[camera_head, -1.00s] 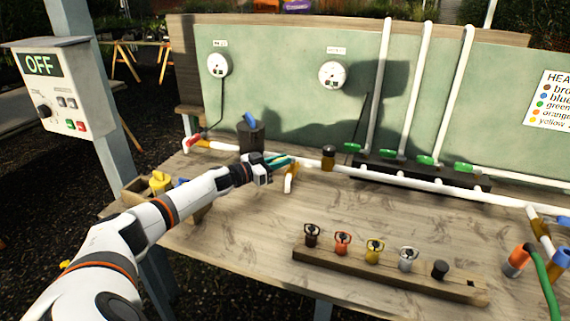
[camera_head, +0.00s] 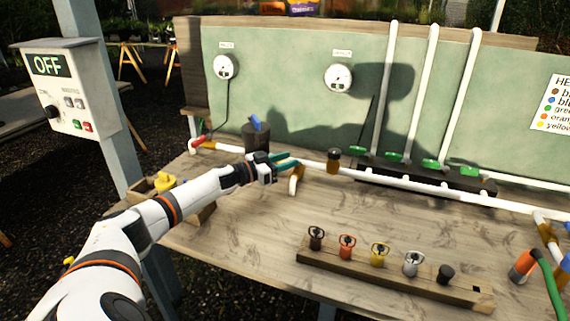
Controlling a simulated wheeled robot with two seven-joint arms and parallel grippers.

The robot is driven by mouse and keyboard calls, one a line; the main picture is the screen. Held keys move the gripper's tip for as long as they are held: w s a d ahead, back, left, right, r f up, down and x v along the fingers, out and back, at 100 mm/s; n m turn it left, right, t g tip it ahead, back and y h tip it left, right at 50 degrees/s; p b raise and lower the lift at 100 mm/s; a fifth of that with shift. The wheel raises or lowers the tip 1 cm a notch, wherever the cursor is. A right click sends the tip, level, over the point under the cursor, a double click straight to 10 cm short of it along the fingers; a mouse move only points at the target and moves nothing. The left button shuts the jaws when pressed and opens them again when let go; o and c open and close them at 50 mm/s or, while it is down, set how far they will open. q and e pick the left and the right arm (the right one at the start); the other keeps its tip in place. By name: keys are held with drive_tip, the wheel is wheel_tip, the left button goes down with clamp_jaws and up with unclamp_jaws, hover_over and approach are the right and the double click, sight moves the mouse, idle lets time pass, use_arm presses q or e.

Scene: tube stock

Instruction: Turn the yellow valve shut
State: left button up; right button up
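My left gripper (camera_head: 283,160) reaches over the bench to the white pipe, its teal fingertips at the pipe near a short bent branch (camera_head: 296,181) with a tan end. The fingers look close together, but I cannot tell whether they are open or shut on something. No yellow valve handle shows clearly on the pipe; the gripper covers part of that spot. A yellow part (camera_head: 165,181) sits in a wooden box at the left end of the bench. A red handle (camera_head: 198,141) is on the pipe's left end. My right gripper is out of view.
Green-handled valves (camera_head: 394,157) line the pipe at the back right. A wooden rack (camera_head: 340,262) with several coloured fittings stands at the front. A dark cylinder (camera_head: 256,137) with a blue handle is behind my gripper. The bench middle is clear.

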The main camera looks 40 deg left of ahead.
use_arm(q)
wheel_tip(320, 180, up, 9)
drive_tip(key=shift+r, duration=0.1)
idle(0.3)
